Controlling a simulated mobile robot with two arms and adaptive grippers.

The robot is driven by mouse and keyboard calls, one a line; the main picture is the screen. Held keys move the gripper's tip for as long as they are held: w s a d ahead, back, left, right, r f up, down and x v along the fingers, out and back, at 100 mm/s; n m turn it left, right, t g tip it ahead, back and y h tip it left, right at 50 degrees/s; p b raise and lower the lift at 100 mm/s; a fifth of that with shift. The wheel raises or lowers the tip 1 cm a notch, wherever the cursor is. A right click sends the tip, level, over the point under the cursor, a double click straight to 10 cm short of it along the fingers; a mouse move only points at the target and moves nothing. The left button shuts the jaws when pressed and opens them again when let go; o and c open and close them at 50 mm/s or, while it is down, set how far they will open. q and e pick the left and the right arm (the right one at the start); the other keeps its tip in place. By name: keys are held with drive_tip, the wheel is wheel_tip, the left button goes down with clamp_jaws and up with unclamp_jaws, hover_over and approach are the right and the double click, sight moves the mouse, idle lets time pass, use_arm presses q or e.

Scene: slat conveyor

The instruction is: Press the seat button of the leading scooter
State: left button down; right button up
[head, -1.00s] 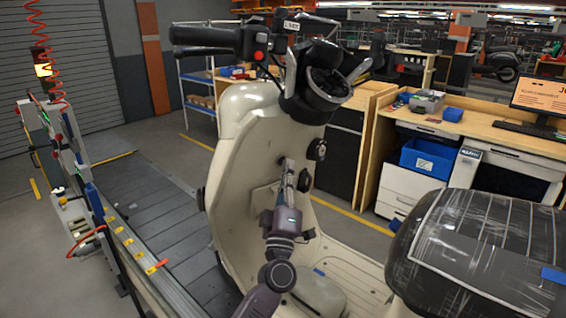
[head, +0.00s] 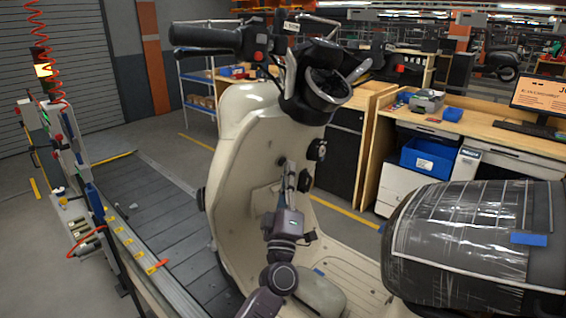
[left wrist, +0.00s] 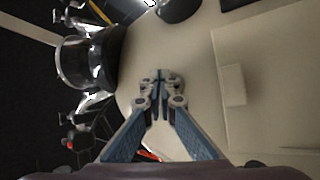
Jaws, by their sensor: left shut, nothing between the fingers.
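The cream scooter (head: 236,150) stands upright on the slat conveyor, its handlebar at the top and its dark, film-wrapped seat (head: 455,235) at the lower right. Its inner front panel carries a dark round knob (head: 317,150) and a second dark round part (head: 305,181) below. I cannot tell which small part is the seat button. My left gripper (head: 290,168) is in front of this panel, just left of the round parts. In the left wrist view the left gripper (left wrist: 160,78) is shut and empty, pointing at the cream panel (left wrist: 200,60); contact cannot be told. My right gripper is not in view.
The conveyor's grey slats (head: 160,215) run along the left, beside a rail with yellow tags. A control post (head: 70,150) with a red coiled hose stands further left. A workbench (head: 480,130) with a blue bin (head: 428,160) is at the right. The handlebar overhangs my gripper.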

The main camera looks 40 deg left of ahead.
use_arm(q)
drive_tip(key=shift+s+d+f, duration=0.1)
drive_tip(key=shift+d, duration=0.2)
drive_tip(key=shift+d, duration=0.15)
drive_tip(key=d, duration=0.3)
drive_tip(key=s+d+f, duration=0.1)
drive_tip(key=shift+s+d, duration=0.1)
drive_tip(key=shift+d, duration=0.15)
idle(0.5)
